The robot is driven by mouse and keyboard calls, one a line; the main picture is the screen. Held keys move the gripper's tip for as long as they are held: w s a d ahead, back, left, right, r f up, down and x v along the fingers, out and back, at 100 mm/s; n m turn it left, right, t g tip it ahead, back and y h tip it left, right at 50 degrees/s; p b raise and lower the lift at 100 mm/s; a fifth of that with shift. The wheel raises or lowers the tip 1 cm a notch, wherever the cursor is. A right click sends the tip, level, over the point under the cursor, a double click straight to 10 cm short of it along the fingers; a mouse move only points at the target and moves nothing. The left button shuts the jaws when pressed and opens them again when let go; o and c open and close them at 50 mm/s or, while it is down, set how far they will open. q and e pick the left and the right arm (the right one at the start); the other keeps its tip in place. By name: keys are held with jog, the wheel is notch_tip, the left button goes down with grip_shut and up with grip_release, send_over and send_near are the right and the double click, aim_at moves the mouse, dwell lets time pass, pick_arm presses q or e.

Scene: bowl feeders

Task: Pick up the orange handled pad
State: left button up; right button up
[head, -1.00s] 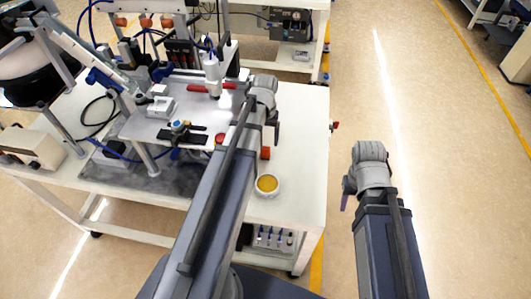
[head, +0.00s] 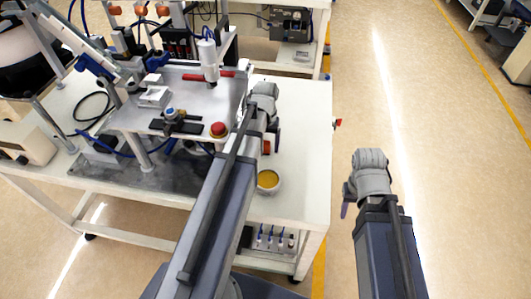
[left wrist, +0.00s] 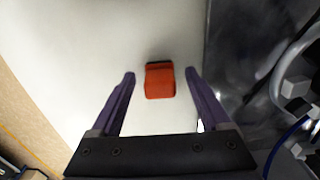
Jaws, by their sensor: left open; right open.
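The orange handled pad (head: 266,147) lies on the white table top, right of the raised machine plate, partly hidden by my left arm. In the left wrist view it is an orange block (left wrist: 160,82) with a dark far edge. My left gripper (head: 275,146) is over the table beside the pad in the head view. In the left wrist view its two open fingers (left wrist: 160,76) stand on either side of the pad, with a gap on both sides. I cannot tell their height over it. My right gripper (head: 346,202) is off the table's right side, over the floor, and is empty.
A red button (head: 219,129) and the machine plate (head: 195,95) are to the left, close to my left arm. The table (head: 305,125) is clear to the right.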

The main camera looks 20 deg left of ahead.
pick_arm(q)
jog(key=shift+f, duration=0.55)
jog(key=shift+r, duration=0.1)
grip_shut()
